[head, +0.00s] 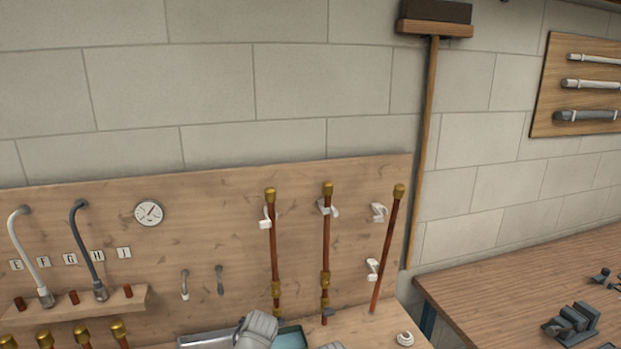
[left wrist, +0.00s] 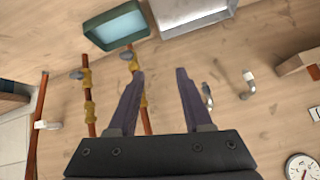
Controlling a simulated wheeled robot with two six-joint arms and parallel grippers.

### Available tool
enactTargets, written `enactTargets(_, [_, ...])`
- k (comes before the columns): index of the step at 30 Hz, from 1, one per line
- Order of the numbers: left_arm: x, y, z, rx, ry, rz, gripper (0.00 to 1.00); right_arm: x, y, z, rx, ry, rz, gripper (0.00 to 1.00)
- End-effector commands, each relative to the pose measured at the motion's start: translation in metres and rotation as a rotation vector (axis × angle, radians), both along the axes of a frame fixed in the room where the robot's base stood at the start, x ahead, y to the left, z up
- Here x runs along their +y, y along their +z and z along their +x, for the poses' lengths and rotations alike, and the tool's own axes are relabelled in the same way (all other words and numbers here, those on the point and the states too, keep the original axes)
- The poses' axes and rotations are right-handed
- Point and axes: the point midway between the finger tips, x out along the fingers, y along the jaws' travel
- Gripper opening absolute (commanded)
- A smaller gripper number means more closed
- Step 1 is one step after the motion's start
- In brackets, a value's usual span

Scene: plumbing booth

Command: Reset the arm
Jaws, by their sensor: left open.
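My left gripper (left wrist: 160,72) is open in the left wrist view, with two dark fingers apart and nothing between them. It faces the wooden board, which appears upside down there. Copper pipes with brass fittings show left of the fingers, one partly behind the left finger. A rounded grey part of my arm (head: 257,328) shows at the bottom of the head view, in front of the trays. The fingers cannot be made out in the head view. My right gripper is in neither view.
Three upright copper pipes (head: 326,245) stand against the board, the right one leaning. A metal tray (left wrist: 190,12) and a teal tray (left wrist: 115,25) lie close by. A gauge (head: 149,213) and hoses hang left. A broom (head: 427,150) stands right, beside another table (head: 480,285).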

Motion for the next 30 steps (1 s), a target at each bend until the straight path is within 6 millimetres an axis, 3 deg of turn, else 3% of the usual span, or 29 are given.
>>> enactTargets(1, [-0.016, -0.019, -0.032, 0.103, -0.030, -0.001, 0.50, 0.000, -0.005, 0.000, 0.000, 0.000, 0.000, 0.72])
enactTargets(6, [-0.059, -0.059, -0.126, 0.443, -0.150, -0.005, 0.50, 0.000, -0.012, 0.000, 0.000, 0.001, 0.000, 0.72])
enactTargets(9, [-0.076, -0.069, -0.170, 0.594, -0.222, -0.007, 0.50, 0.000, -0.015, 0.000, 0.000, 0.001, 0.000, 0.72])
enactTargets(12, [-0.086, -0.073, -0.202, 0.702, -0.276, -0.009, 0.50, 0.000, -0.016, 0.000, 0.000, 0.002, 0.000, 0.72])
enactTargets(18, [-0.093, -0.075, -0.226, 0.788, -0.324, -0.011, 0.50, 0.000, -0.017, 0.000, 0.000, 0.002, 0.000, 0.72])
enactTargets(30, [-0.093, -0.075, -0.225, 0.789, -0.322, -0.011, 0.50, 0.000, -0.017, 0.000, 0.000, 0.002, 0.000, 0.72])
